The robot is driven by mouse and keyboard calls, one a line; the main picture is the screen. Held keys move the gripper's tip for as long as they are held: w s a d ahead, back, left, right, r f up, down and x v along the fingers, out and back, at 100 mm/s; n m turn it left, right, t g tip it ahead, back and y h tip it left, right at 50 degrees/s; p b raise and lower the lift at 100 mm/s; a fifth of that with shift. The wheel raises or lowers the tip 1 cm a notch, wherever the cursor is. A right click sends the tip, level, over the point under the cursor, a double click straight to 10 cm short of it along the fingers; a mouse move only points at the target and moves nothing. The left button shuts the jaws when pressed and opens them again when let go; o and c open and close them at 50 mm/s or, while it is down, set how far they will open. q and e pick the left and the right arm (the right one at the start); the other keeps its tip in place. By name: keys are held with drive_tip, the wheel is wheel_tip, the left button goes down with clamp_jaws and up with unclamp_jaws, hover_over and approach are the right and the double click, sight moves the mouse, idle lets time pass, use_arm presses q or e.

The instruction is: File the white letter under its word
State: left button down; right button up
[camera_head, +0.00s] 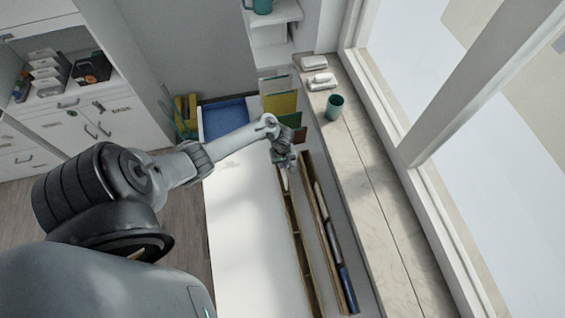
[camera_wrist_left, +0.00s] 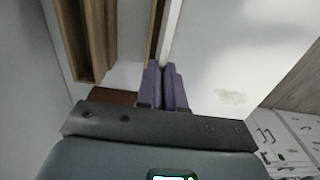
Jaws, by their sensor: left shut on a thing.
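My left gripper (camera_head: 284,162) is low over the white desk (camera_head: 240,240), at the far end of a long narrow wooden rack (camera_head: 296,245). Its purple fingers (camera_wrist_left: 166,88) are shut on a thin white piece (camera_wrist_left: 171,35), seen nearly edge-on in the left wrist view; it looks like the white letter. In the head view a small pale part of it (camera_head: 285,181) shows below the fingers, close to the rack. I cannot tell whether it touches the rack. No word label is readable. My right gripper is not in view.
A second wooden rack (camera_head: 322,225) with white and blue items runs alongside. Yellow (camera_head: 281,104), green and brown upright panels stand beyond the gripper. A blue tray (camera_head: 226,114) is at the far left. A teal cup (camera_head: 335,106) stands on the sill. The desk's left side is clear.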

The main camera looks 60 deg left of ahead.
use_arm(q)
drive_tip(key=shift+f+b, duration=1.05)
drive_tip(key=shift+f, duration=0.85)
drive_tip(key=shift+f+b, duration=0.8)
drive_tip(key=shift+f, duration=0.4)
drive_tip(key=shift+f, duration=0.1)
drive_tip(key=c, duration=1.2)
unclamp_jaws()
wheel_tip(320, 180, up, 11)
drive_tip(key=p, duration=0.4)
drive_tip(key=shift+f, duration=0.1)
